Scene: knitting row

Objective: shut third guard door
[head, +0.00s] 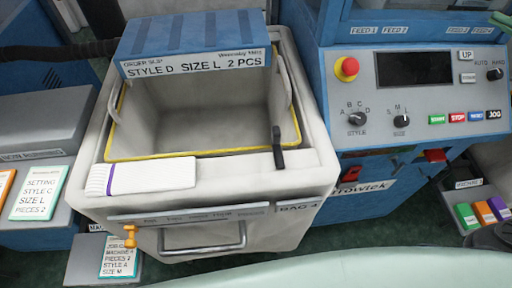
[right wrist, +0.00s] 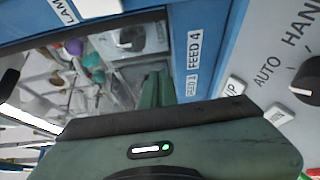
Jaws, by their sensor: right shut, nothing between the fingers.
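The blue machine frame with the guard section (head: 420,12) is at the top right of the head view, cut off by the picture's edge. Labels for feeds 1 and 2 show along its lower edge. My right gripper (head: 502,18) shows only as a small green piece at the top right corner. In the right wrist view its green fingers (right wrist: 157,88) are shut and empty, close to the blue frame by the FEED 4 label (right wrist: 194,50). Colored yarn cones (right wrist: 92,58) show beyond the fingers. I cannot tell the third guard door's position. My left gripper is out of view.
Below the guard section is a grey control panel (head: 415,65) with a red emergency knob (head: 347,68), dials and colored buttons. A grey bin (head: 295,190) labelled BAG 4 stands at the machine's left, with a blue order slip board (head: 195,40) above it. Cards lie at far left.

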